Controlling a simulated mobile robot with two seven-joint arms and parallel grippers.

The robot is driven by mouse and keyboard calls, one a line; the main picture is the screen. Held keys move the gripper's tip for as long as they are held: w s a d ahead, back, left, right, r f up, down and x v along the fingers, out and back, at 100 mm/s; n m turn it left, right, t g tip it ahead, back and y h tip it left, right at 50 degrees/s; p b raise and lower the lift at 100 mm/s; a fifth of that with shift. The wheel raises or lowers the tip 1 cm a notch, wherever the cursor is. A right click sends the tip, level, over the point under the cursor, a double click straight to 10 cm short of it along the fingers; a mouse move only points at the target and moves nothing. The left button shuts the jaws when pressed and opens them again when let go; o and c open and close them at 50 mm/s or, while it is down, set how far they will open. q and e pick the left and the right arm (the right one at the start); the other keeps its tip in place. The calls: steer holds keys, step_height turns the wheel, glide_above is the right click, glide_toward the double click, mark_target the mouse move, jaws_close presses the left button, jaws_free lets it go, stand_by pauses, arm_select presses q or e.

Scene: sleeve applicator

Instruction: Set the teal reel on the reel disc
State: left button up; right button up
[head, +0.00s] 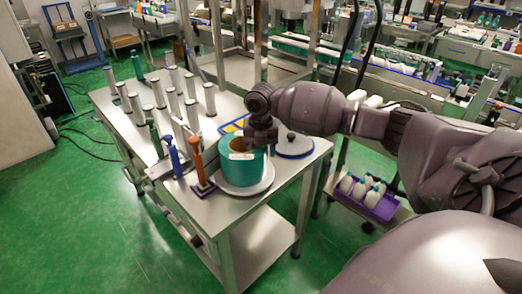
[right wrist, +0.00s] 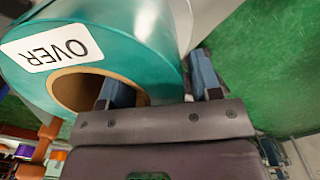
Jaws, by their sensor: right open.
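The teal reel (head: 238,171) stands upright on its flat side on the round grey reel disc (head: 262,189) at the table's front corner. I cannot tell whether it is exactly centred. My right gripper (head: 258,148) is at the reel's top edge. In the right wrist view, the teal reel (right wrist: 120,35) shows a brown core and a white label reading OVER. My right gripper (right wrist: 160,88) is open there, with one finger at the core opening and the other outside the reel's wall. My left gripper is out of view.
A blue-rimmed disc with a black knob (head: 294,147) lies right of the reel. A blue post (head: 174,155) and an orange post (head: 197,160) stand close on the left. Several white-grey cylinders (head: 190,110) stand behind. A purple tray of bottles (head: 371,203) is at the right.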

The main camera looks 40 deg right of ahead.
step_height(320, 180, up, 10)
steer(key=shift+r+p, duration=0.1)
steer(key=shift+p, duration=0.55)
steer(key=shift+r, duration=0.75)
steer(key=shift+s, duration=0.1)
